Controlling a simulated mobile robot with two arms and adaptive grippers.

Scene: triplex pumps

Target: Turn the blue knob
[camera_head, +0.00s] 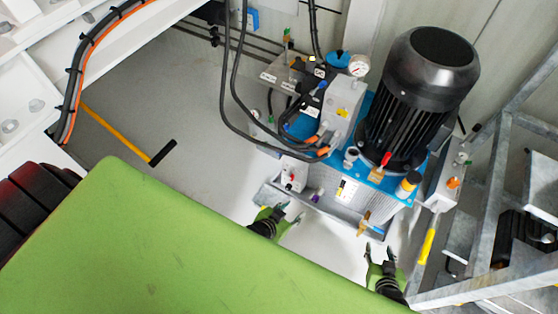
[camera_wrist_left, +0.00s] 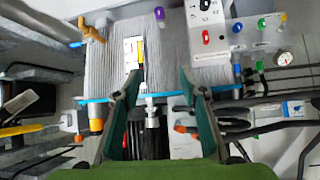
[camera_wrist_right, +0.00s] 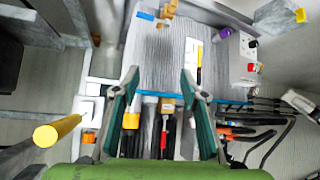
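A round blue knob (camera_head: 339,58) sits at the back of the pump unit, beside the white gauge (camera_head: 359,66). A small blue knob (camera_wrist_left: 238,27) shows on the panel in the left wrist view; I cannot tell if it is the same one. My left gripper (camera_head: 289,212) is in front of the pump tray, well short of the knob; its fingers are apart and empty in the left wrist view (camera_wrist_left: 160,80). My right gripper (camera_head: 380,252) is further right, near the tray's front; its fingers are apart and empty in the right wrist view (camera_wrist_right: 160,78).
A large black motor (camera_head: 420,85) stands on the blue pump top. Black hoses (camera_head: 235,100) hang left of the pump. A brass tap with a blue lever (camera_head: 377,229) projects from the front. Grey metal framing (camera_head: 495,200) stands at the right.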

